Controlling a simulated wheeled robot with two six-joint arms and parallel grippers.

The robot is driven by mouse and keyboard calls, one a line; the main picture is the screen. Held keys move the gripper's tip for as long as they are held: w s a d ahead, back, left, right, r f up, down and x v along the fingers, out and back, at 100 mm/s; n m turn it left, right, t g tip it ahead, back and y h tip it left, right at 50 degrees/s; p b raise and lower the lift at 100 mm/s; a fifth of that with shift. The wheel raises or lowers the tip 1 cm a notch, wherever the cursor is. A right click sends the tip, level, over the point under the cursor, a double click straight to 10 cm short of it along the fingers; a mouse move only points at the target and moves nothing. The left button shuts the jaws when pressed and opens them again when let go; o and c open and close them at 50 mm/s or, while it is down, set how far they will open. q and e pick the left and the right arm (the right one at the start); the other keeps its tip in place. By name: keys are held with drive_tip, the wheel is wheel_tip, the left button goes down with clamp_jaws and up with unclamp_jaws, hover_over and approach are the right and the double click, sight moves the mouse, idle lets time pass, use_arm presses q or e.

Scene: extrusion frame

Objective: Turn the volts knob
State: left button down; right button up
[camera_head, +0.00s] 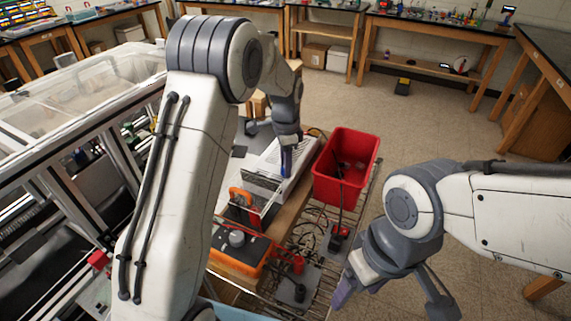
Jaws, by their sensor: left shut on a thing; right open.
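A pale box-shaped instrument (268,160), seemingly the power supply, stands on the wooden bench among the equipment. My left gripper (287,168) points down at the right end of its front edge, its blue fingertips closed. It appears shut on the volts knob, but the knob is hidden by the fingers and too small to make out. The panel's markings cannot be read. My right gripper (392,296) is open and empty, its fingers spread wide, in front of and to the right of the bench, apart from the instrument.
A red bin (346,165) stands right of the instrument. A metal-framed enclosure (75,110) fills the left. Floor is clear at right.

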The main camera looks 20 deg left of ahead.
use_arm(q)
drive_tip(key=shift+n, duration=0.3)
drive_tip(key=n+p, duration=0.1)
drive_tip(key=n, duration=0.2)
drive_tip(key=shift+r, duration=0.1)
drive_tip(key=n+p, duration=0.1)
drive_tip(key=n, duration=0.7)
drive_tip(key=shift+w+n+p, duration=0.1)
drive_tip(key=shift+n+p, duration=0.4)
drive_tip(key=shift+n, duration=1.4)
drive_tip(key=c, duration=0.6)
unclamp_jaws()
